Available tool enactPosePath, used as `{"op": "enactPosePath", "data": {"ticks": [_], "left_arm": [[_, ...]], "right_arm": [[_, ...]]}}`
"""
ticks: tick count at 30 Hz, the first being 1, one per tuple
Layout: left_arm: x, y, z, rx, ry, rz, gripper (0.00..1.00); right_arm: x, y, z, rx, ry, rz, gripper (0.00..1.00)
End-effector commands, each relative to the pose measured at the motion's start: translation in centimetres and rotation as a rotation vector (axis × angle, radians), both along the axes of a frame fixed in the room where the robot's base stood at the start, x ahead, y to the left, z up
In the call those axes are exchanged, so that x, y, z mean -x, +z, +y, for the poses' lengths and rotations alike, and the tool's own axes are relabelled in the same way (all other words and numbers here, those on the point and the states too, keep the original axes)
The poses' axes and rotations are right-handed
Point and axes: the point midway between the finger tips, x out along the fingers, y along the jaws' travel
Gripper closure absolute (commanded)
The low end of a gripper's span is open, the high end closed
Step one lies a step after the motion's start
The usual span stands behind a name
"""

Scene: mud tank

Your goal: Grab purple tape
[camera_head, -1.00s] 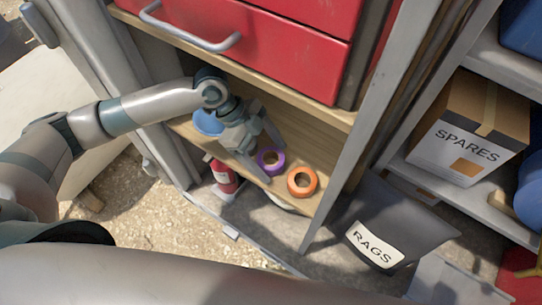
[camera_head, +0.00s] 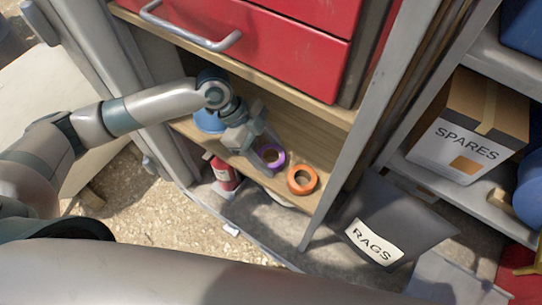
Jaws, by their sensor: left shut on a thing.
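The purple tape (camera_head: 279,164) is a small ring on the wooden shelf under the red drawers. My left gripper (camera_head: 271,157) reaches in from the left and is shut on the purple tape, with its fingers at the ring's sides. I cannot tell whether the tape is lifted off the shelf. My right gripper is out of view.
An orange tape roll (camera_head: 302,180) lies close to the right on the same shelf (camera_head: 312,143). A blue round thing (camera_head: 208,121) is behind my gripper. Red drawers (camera_head: 290,48) hang above. A grey upright (camera_head: 352,135) bounds the shelf; a RAGS bin (camera_head: 385,225) stands beyond.

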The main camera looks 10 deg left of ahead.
Motion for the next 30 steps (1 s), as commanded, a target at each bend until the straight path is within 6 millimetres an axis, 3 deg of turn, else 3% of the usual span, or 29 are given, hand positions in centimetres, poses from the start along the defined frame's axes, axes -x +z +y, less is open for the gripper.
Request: {"op": "enactPosePath", "data": {"ticks": [8,16,30], "left_arm": [[-0.1,0.7,0.0,0.001,0.0,-0.001,0.68],[0.1,4.1,-0.1,0.002,-0.004,-0.005,0.68],[8.4,9.0,-1.0,0.002,-0.005,-0.004,0.68]], "right_arm": [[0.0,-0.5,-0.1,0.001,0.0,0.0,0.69],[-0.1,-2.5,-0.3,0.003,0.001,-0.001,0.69],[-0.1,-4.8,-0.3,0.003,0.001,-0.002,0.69]]}}
